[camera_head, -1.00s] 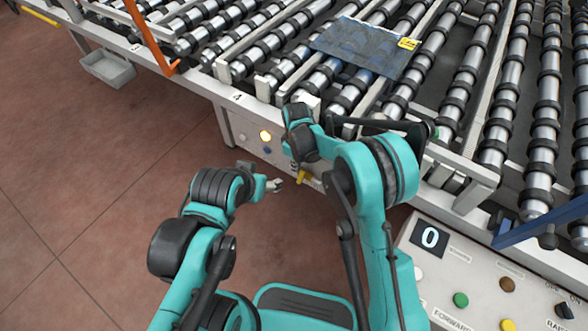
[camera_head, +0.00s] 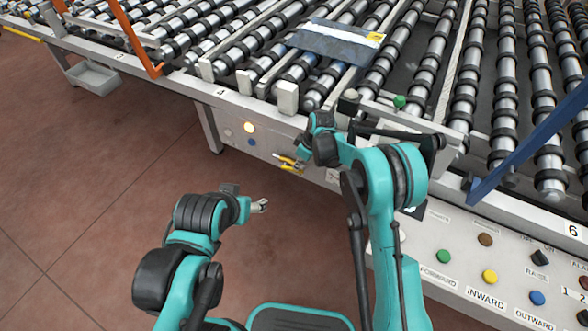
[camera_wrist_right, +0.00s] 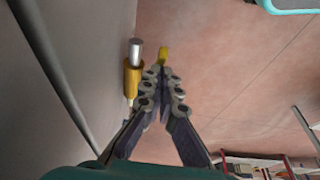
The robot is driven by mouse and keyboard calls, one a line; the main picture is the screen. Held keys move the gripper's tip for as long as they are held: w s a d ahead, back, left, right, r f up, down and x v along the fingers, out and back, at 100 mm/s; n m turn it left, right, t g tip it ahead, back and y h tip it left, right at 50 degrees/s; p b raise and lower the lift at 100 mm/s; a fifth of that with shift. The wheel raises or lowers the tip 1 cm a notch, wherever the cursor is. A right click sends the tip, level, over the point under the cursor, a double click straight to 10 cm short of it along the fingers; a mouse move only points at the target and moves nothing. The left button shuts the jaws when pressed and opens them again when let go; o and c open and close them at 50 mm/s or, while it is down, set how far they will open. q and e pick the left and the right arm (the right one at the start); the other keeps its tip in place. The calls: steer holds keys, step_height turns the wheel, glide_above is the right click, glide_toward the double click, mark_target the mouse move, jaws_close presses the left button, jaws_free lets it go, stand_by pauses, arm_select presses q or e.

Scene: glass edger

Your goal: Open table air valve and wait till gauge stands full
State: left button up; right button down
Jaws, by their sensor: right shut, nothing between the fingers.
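The yellow table air valve (camera_head: 287,162) is on the front face of the table, right of the lit lamp. In the right wrist view its yellow body with a silver end (camera_wrist_right: 133,78) stands left of my fingers, and another yellow piece (camera_wrist_right: 163,54) shows just past the fingertips. My right gripper (camera_head: 300,166) is shut and empty, close beside the valve; in its wrist view the fingertips (camera_wrist_right: 158,72) meet near the yellow piece. Whether they touch it is unclear. My left gripper (camera_head: 260,206) hangs over the floor, away from the table. I cannot make out a gauge.
A lit lamp (camera_head: 249,127) and a blue button (camera_head: 251,142) sit on the table front. A control panel (camera_head: 465,265) is at lower right. A grey bin (camera_head: 92,74) hangs at left. Floor below is clear.

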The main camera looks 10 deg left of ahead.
steer(key=shift+s+d, duration=0.1)
steer(key=shift+s, duration=0.05)
steer(key=shift+w+f, duration=0.2)
steer(key=shift+w, duration=0.05)
steer(key=shift+a, duration=0.45)
steer(key=shift+w+a+f, duration=0.2)
steer(key=shift+a, duration=0.15)
steer(key=r, duration=0.1)
steer(key=r+p, duration=0.1)
steer(key=r, duration=0.1)
steer(key=r+p, duration=0.1)
steer(key=r, duration=0.1)
steer(key=shift+a, duration=0.35)
steer(key=s+d+r+p, duration=0.2)
steer(key=d+r, duration=0.1)
steer(key=d, duration=0.5)
steer(key=shift+s+r+p, duration=0.3)
steer(key=shift+s, duration=0.1)
steer(key=shift+d, duration=0.1)
